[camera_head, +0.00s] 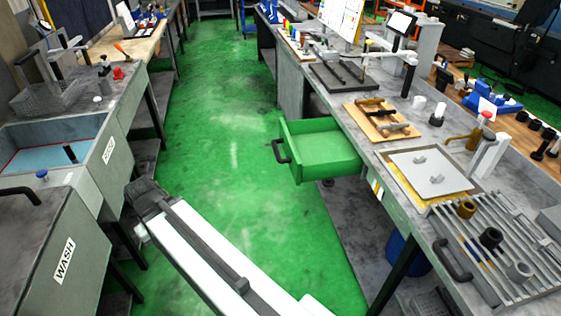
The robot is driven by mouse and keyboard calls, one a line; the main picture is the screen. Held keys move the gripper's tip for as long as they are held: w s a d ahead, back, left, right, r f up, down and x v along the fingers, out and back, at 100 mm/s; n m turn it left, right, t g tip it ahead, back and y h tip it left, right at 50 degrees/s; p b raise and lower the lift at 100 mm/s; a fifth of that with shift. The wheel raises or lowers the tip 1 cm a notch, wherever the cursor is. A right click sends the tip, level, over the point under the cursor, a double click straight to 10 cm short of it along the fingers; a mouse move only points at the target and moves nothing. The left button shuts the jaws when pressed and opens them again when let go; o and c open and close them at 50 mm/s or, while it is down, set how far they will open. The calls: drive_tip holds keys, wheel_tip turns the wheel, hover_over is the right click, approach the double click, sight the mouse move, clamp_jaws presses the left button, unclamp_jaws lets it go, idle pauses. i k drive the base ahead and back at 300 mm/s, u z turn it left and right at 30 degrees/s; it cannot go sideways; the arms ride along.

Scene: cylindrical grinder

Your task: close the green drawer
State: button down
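The green drawer (322,152) is pulled out from under the right-hand workbench, and its empty inside shows. Its dark bar handle (281,151) is on its front, facing left over the aisle. My white arm link (220,262) reaches from the bottom of the picture up and left, ending in a dark joint near the wash station. The link is left of and nearer than the drawer, with a clear gap of floor between. No gripper fingers can be made out.
The green aisle floor (225,110) is clear ahead. The right bench holds a wooden tray (375,132), a grey plate (428,172) and a slatted rack (500,250). A second dark handle (452,258) sticks out nearer. The wash basin (50,148) lines the left side.

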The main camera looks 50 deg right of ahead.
sight(316, 149)
drive_tip(key=u, duration=0.1)
drive_tip(key=i, duration=0.95)
drive_tip(key=z, duration=0.05)
